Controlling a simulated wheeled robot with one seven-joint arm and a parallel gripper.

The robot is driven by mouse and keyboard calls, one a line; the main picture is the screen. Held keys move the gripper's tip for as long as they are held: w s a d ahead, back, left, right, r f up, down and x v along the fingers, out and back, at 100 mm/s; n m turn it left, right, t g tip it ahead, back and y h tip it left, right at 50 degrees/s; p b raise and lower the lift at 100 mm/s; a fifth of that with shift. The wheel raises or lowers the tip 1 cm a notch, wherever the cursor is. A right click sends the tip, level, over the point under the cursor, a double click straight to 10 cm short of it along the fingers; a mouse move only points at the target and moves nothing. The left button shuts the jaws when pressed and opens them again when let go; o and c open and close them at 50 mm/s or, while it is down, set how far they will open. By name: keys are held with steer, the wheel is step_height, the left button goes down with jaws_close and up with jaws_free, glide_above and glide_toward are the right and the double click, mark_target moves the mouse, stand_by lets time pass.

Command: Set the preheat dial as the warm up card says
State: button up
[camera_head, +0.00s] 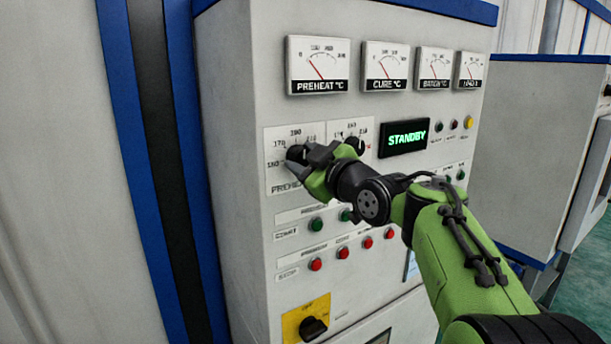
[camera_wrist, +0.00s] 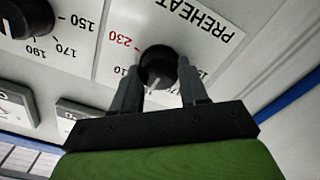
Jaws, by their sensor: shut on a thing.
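The preheat dial is a round black knob (camera_wrist: 158,66) on a white scale plate marked PREHEAT (camera_head: 284,187), at the upper left of the grey panel. In the wrist view the plate appears upside down, with a red 230 beside the knob. My gripper (camera_wrist: 160,80) has one finger on each side of the knob and is shut on it. In the head view my gripper (camera_head: 300,160) hides much of the dial and part of its scale. A pale line shows on the knob, but its exact setting is unclear. No readable warm up card shows.
A second black dial (camera_wrist: 28,16) sits beside the preheat dial. Gauges including the PREHEAT gauge (camera_head: 318,66) are above, and a STANDBY display (camera_head: 404,138) is to the right. Green and red buttons (camera_head: 316,264) and a yellow-backed switch (camera_head: 307,318) are below.

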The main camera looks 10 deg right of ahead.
steer(key=shift+f+n+b, duration=0.15)
steer(key=shift+n+b, duration=0.25)
steer(key=shift+n, duration=0.1)
steer(key=o, duration=1.1)
steer(key=shift+w, duration=0.1)
steer(key=shift+c, duration=0.2)
steer(key=b+v, duration=0.2)
steer(key=v, duration=1.3)
steer(key=shift+s+b, duration=0.35)
steer(key=shift+d, duration=0.15)
